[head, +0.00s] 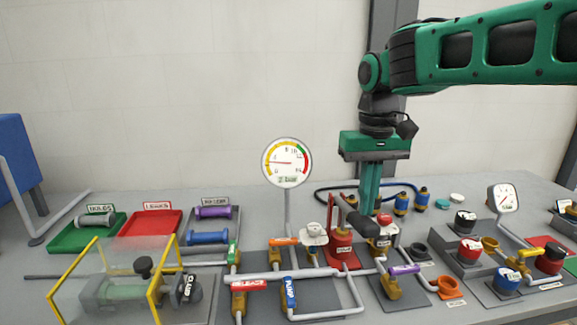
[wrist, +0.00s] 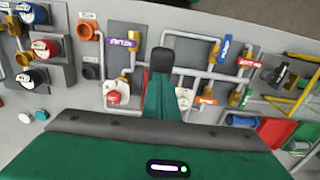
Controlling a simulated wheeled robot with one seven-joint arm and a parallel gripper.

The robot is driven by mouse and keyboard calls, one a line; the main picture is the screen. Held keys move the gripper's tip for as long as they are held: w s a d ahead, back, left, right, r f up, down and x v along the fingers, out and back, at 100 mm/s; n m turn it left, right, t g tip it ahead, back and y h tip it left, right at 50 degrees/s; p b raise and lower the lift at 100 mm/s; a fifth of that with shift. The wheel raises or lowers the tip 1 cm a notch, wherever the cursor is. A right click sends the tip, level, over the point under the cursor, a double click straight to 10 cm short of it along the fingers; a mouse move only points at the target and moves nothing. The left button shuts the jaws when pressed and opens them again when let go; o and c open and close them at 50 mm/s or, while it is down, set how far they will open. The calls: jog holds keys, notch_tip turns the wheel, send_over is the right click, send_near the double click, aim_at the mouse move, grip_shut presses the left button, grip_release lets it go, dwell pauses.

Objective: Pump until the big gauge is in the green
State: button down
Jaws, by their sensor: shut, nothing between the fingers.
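The big gauge (head: 287,162) stands on a post at the middle of the head view. Its red needle points left, in the yellow part of the scale; the green band is at the upper right. The red hand pump (head: 342,245) stands to the right of the post. Its dark lever (head: 352,213) slants toward the right and ends in a black grip. My gripper (head: 369,211) points down with its fingers shut and empty, close to the grip. The black grip (wrist: 162,59) seems to show just beyond the fingers in the wrist view. I cannot tell whether they touch.
Pipes and coloured valve handles crowd the front, including an orange one (head: 284,241) and a purple one (head: 404,270). A small gauge (head: 504,198) and several knobs stand at right. Green (head: 75,238) and red (head: 150,226) trays lie left, behind a clear yellow-edged guard (head: 100,285).

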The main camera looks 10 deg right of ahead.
jog(key=shift+f, duration=0.1)
jog(key=shift+f, duration=4.15)
jog(key=shift+r, duration=4.25)
